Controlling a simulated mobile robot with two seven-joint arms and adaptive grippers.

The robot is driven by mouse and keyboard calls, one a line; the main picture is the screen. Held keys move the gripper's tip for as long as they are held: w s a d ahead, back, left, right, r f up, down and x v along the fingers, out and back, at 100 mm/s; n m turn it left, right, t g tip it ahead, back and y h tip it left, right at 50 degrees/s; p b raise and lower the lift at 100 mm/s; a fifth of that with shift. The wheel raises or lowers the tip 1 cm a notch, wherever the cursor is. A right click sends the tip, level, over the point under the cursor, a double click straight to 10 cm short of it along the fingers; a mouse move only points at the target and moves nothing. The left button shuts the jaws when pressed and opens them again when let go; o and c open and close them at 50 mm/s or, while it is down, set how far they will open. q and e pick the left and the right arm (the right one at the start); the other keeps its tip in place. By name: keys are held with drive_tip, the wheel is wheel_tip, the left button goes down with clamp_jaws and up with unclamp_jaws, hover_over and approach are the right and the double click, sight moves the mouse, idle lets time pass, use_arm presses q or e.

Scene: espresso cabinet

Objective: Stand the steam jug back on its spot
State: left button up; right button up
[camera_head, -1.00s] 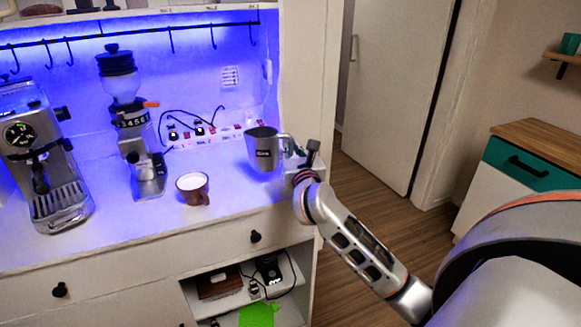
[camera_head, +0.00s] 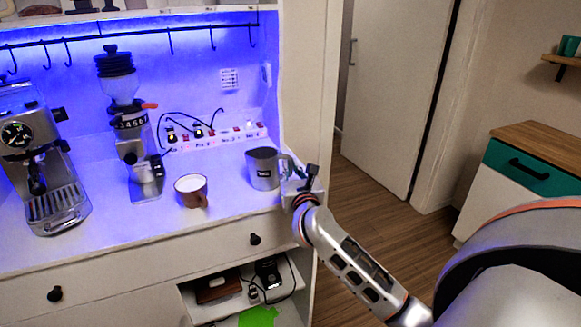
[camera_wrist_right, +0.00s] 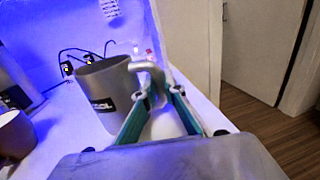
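The steam jug (camera_head: 263,170) is a grey metal cup with a dark label. It is upright at the right end of the white counter, its base at or very close to the surface; I cannot tell if it touches. My right gripper (camera_head: 296,170) is at its right side, shut on the handle. In the right wrist view, the two teal fingers (camera_wrist_right: 158,98) are on either side of the handle, and the jug (camera_wrist_right: 108,95) is just beyond them. The fingertip contact is partly hidden by the handle. My left gripper is not in view.
A brown cup of milk (camera_head: 191,189) stands left of the jug. Farther left are a grinder (camera_head: 130,130) and an espresso machine (camera_head: 40,160). A switch strip (camera_head: 215,140) runs along the back. The cabinet's side panel (camera_head: 305,90) rises just right of the jug.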

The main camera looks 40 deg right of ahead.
drive_tip(key=o, duration=0.3)
drive_tip(key=shift+r, duration=0.1)
drive_tip(key=shift+s+a, duration=0.1)
drive_tip(key=shift+s, duration=0.05)
drive_tip(key=s+a+n+t+y, duration=0.2)
drive_tip(key=s+a+n+t, duration=0.2)
drive_tip(key=s+a+n, duration=0.75)
drive_tip(key=s+a+f+n+y, duration=0.5)
drive_tip(key=a+f+n+y, duration=0.4)
drive_tip(key=n, duration=0.9)
drive_tip(key=s+a+f+n+g, duration=0.1)
drive_tip(key=s+f+n+g, duration=0.2)
drive_tip(key=f, duration=0.5)
drive_tip(key=s+a+f+n+g, duration=0.2)
drive_tip(key=s+f+n, duration=0.4)
drive_tip(key=f, duration=0.3)
drive_tip(key=s+a+f+n+g, duration=0.1)
drive_tip(key=s+f+n+g, duration=0.3)
drive_tip(key=f+n, duration=0.3)
wheel_tip(320, 180, down, 2)
drive_tip(key=shift+s+a+g+h, duration=0.25)
drive_tip(key=shift+a+g+h, duration=0.05)
drive_tip(key=shift+g+h, duration=0.1)
